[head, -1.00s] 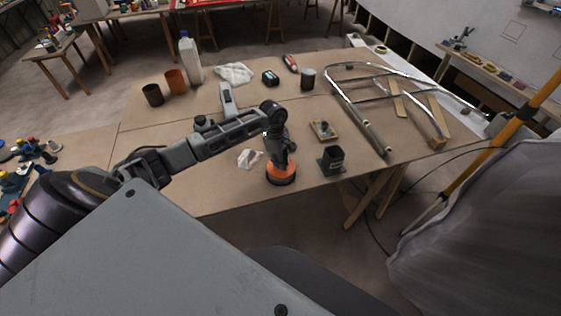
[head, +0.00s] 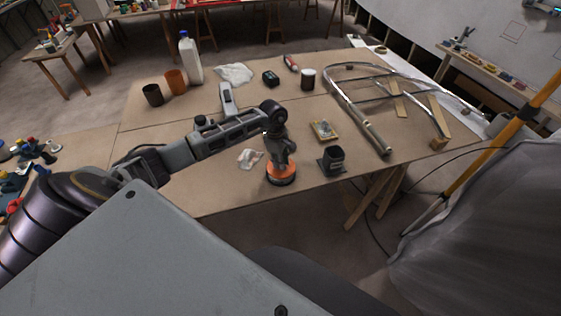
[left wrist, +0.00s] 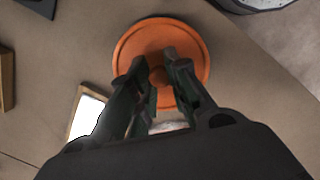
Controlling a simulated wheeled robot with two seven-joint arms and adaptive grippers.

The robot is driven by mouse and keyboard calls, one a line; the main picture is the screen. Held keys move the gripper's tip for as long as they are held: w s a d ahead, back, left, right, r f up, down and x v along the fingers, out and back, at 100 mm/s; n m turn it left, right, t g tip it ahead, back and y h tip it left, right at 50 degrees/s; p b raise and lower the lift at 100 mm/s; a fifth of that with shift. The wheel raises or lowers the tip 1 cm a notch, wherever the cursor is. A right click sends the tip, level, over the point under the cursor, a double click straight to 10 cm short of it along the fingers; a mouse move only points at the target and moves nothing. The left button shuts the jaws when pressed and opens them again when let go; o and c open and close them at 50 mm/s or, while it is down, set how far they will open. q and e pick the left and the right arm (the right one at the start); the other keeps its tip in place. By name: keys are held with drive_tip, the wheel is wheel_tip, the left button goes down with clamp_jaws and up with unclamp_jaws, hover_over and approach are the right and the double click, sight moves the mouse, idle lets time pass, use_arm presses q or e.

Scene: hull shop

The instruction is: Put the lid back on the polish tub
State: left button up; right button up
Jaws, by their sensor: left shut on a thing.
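The orange round lid (head: 281,174) is near the front edge of the workbench in the head view, directly under my left gripper (head: 281,160). A dark band shows below its orange rim, which looks like the side of the polish tub (head: 282,183). I cannot tell whether the lid sits fully down on it. In the left wrist view the lid (left wrist: 135,42) is a flat orange disc, and my left gripper (left wrist: 168,68) points down at its middle. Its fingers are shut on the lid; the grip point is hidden. My right gripper is not in view.
A crumpled white cloth (head: 250,158) lies left of the lid. A dark open holder (head: 332,159) and a small tray (head: 324,130) are to its right. A metal tube frame (head: 360,125) covers the right side. Cups and a white bottle (head: 191,58) stand at the back left.

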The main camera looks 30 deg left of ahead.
use_arm(q)
drive_tip(key=shift+f+b, duration=0.15)
drive_tip(key=shift+b, duration=0.35)
idle(1.2)
idle(0.3)
drive_tip(key=o, duration=1.4)
drive_tip(key=shift+r+p, duration=1.6)
drive_tip(key=shift+r, duration=1.9)
clamp_jaws()
